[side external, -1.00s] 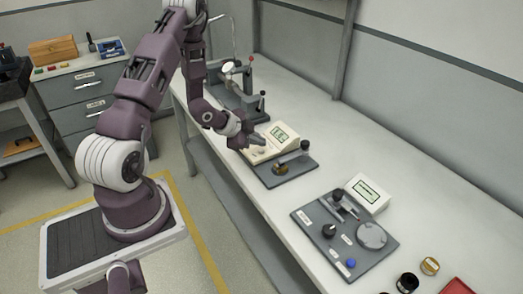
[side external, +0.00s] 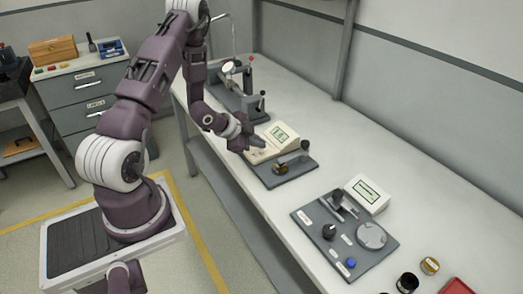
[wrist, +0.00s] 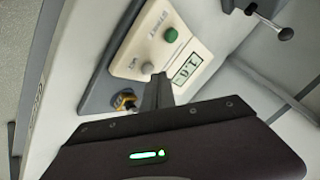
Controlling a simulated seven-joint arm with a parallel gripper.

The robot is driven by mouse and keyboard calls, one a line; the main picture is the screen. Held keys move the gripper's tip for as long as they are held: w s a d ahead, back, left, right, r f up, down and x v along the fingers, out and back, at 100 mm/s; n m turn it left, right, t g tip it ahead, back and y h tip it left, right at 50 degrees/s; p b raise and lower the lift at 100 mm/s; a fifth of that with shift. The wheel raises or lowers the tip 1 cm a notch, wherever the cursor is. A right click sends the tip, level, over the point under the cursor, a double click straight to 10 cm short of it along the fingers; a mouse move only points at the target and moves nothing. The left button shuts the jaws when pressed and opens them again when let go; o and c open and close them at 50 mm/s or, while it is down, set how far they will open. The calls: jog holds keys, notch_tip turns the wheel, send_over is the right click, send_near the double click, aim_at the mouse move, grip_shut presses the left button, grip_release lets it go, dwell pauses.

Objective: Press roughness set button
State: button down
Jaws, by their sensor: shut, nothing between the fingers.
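The roughness tester is a beige panel (wrist: 185,45) with a small digital display (wrist: 187,68), a green button (wrist: 170,35) and a grey button (wrist: 148,68). Small labels sit beside both buttons, too blurred to read surely. The tester also shows in the side external view, with its display (side external: 281,135). My gripper (wrist: 158,82) is shut and empty. Its fingertips show close to the grey button in the wrist view. I cannot tell whether they touch it. In the side external view my gripper (side external: 260,146) is over the near left part of the panel.
A dark post with a knob (side external: 304,145) stands on the tester's grey base. A second instrument with a white display box (side external: 366,194) sits on a grey plate to the right. A stand with a dial (side external: 229,67) is behind. Bench space lies between them.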

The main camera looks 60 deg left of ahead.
aim_at(259, 151)
jog(key=shift+f, duration=0.55)
dwell(0.4)
jog(key=shift+r, duration=1)
jog(key=shift+r, duration=2.5)
